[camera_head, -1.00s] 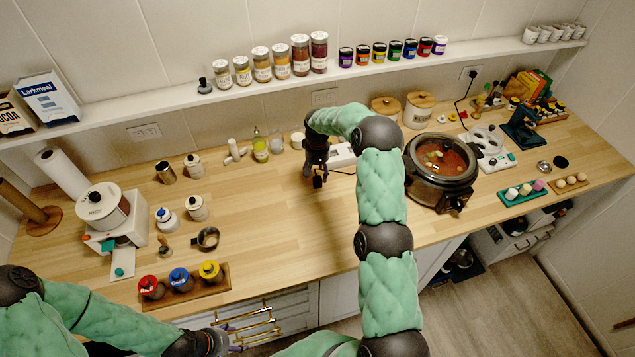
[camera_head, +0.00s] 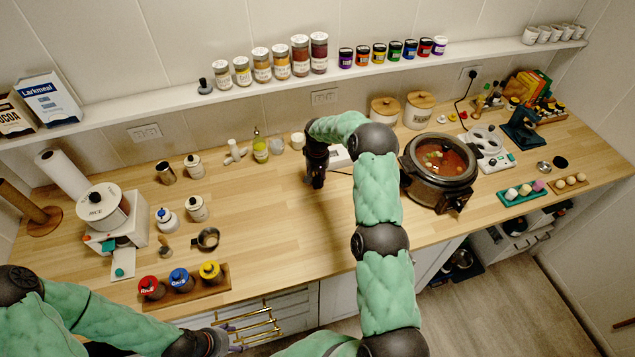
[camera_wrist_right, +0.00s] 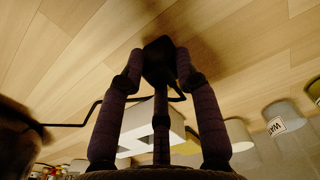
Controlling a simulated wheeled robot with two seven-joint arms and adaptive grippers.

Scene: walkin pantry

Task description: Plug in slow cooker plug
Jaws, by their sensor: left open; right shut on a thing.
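The slow cooker (camera_head: 408,193), dark with reddish food inside, stands on the counter right of my right arm. My right gripper (camera_head: 317,184) is over the middle of the counter, fingers pointing down. In the right wrist view it is shut on a black plug (camera_wrist_right: 158,62) between its fingertips. A black cord (camera_wrist_right: 72,125) runs from there to the left; part of it shows beside my arm in the head view. Wall outlets are at the left (camera_head: 145,132), the middle (camera_head: 325,97) and the right (camera_head: 470,72). My left gripper (camera_head: 234,342) is open, low at the counter's front.
A white box (camera_head: 340,157) stands behind my right gripper. Lidded canisters (camera_head: 385,110) stand at the back wall. A shelf (camera_head: 270,88) with jars runs above the outlets.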

